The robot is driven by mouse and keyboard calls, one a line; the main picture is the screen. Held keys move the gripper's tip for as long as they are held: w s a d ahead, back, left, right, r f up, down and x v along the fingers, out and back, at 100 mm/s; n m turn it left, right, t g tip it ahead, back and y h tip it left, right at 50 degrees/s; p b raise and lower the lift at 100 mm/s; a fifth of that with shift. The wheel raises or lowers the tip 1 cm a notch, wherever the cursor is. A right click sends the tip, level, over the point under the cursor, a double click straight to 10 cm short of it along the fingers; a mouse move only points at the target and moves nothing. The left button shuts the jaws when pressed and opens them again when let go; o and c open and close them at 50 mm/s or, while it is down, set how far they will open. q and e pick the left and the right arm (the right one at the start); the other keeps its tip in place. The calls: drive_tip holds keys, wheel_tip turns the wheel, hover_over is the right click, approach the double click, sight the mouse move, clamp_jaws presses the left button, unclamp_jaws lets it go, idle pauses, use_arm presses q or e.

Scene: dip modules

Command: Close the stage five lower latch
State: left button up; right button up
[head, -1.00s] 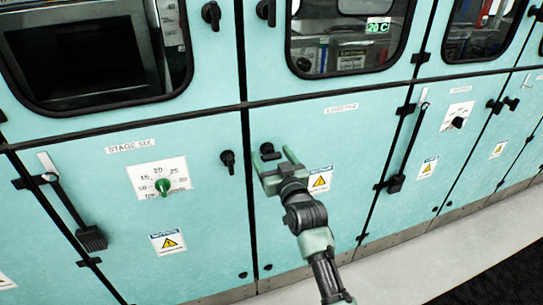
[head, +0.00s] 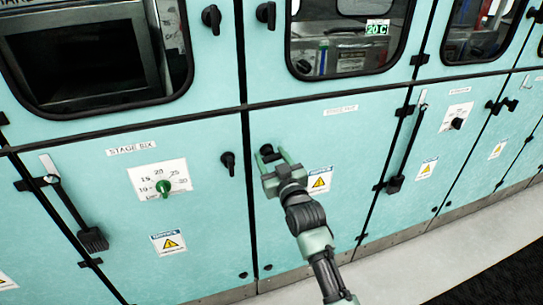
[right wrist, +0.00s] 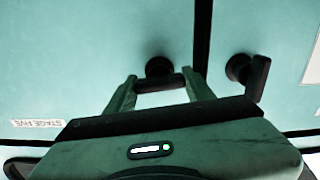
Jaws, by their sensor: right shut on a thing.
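The stage five lower latch is a black knob with a short handle (head: 267,152), at the upper left corner of the teal lower panel under the "STAGE FIVE" label. My right gripper (head: 272,163) is at this latch, its two fingers on either side of the handle. In the right wrist view, the latch's round base (right wrist: 159,66) shows beyond the fingertips, and its handle bar lies across between the fingers (right wrist: 160,84), gripped at its ends. The fingers partly hide the latch in the head view. My left gripper is not in view.
The similar stage six latch (head: 228,163) sits just left across the dark door seam, its handle pointing down; it also shows in the right wrist view (right wrist: 248,74). A green dial (head: 164,187) is further left. A warning label (head: 319,180) is right of my gripper.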

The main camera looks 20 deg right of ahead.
drive_tip(key=n+p, duration=0.1)
drive_tip(key=n, duration=0.2)
drive_tip(key=shift+r+p, duration=0.15)
drive_tip(key=shift+p, duration=0.25)
drive_tip(key=n+p, duration=0.1)
drive_tip(key=n, duration=0.3)
drive_tip(key=shift+a, duration=0.1)
drive_tip(key=n, duration=0.4)
drive_tip(key=shift+f+n+p, duration=0.2)
drive_tip(key=shift+n+p, duration=0.1)
drive_tip(key=shift+p, duration=0.1)
drive_tip(key=n, duration=0.4)
drive_tip(key=shift+f+n, duration=0.1)
drive_tip(key=shift+n, duration=0.3)
drive_tip(key=o, duration=1.4)
